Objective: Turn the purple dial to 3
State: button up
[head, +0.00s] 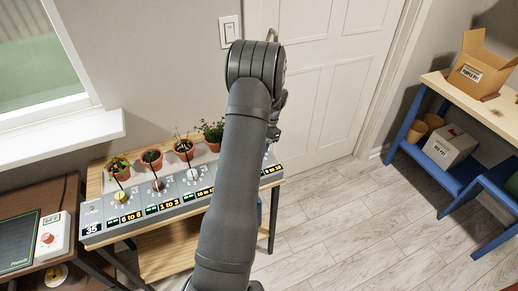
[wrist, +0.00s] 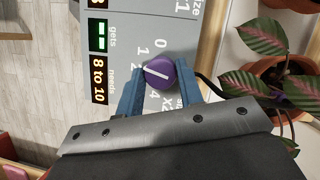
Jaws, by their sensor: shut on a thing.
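The purple dial (wrist: 157,72) sits on a grey panel (wrist: 210,20) in the wrist view, with a white pointer line across its top. My gripper (wrist: 159,76) is shut on it, one blue finger on each side. The printed 0, 1 and 4 show around the dial; a finger partly covers the 2, and I cannot see the 3. The line's left end lies near the 1 and 2; I cannot tell the exact setting. In the head view my arm hides the dial and most of my gripper.
A "needs" label with "8 to 10" (wrist: 99,80) is beside the dial. Potted plants (head: 152,158) line the panel's back; one leafy plant (wrist: 262,40) is close to my gripper. The floor (head: 390,235) is clear.

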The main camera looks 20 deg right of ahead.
jog(key=n+g, duration=0.1)
jog(key=n, duration=0.1)
jog(key=n+h, duration=0.1)
jog(key=n, duration=0.2)
jog(key=shift+w+n+g, duration=0.2)
jog(key=shift+n+g, duration=0.1)
jog(key=shift+g, duration=0.1)
jog(key=n+h, duration=0.1)
jog(key=n, duration=0.1)
jog(key=n+h, duration=0.1)
jog(key=n, duration=0.1)
jog(key=shift+a+n+g, duration=0.15)
jog(key=shift+n+g, duration=0.25)
jog(key=o, duration=1)
jog(key=shift+c, duration=0.2)
jog(key=v, duration=1.7)
jog(key=shift+w+r, duration=0.2)
